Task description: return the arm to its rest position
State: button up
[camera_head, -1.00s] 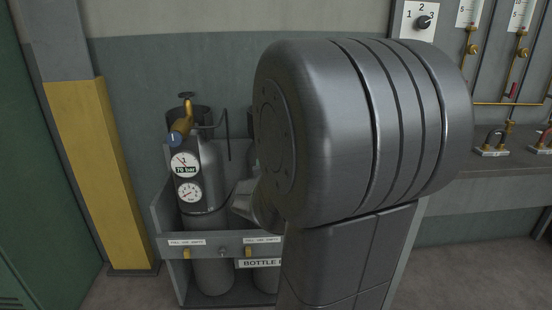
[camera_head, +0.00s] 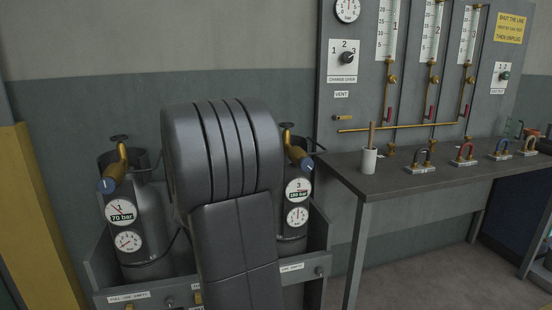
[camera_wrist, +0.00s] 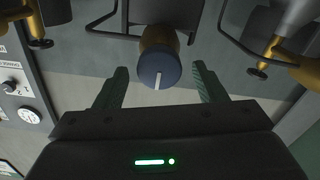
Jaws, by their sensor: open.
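My arm stands in front of the bottle rack in the head view and hides the middle of it. My gripper is hidden in the head view. The left cylinder (camera_head: 143,225) reads 70 bar, and the right cylinder (camera_head: 295,215) carries a gauge marked 3.
The bottle rack (camera_head: 140,296) holds the cylinders. To the right, a bench (camera_head: 400,183) carries a white cup (camera_head: 369,160) and several coloured shackle-like pieces. A panel (camera_head: 345,100) with tubes and a change-over dial stands behind it. Floor is clear in front of the bench.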

jog(key=shift+x, duration=0.85)
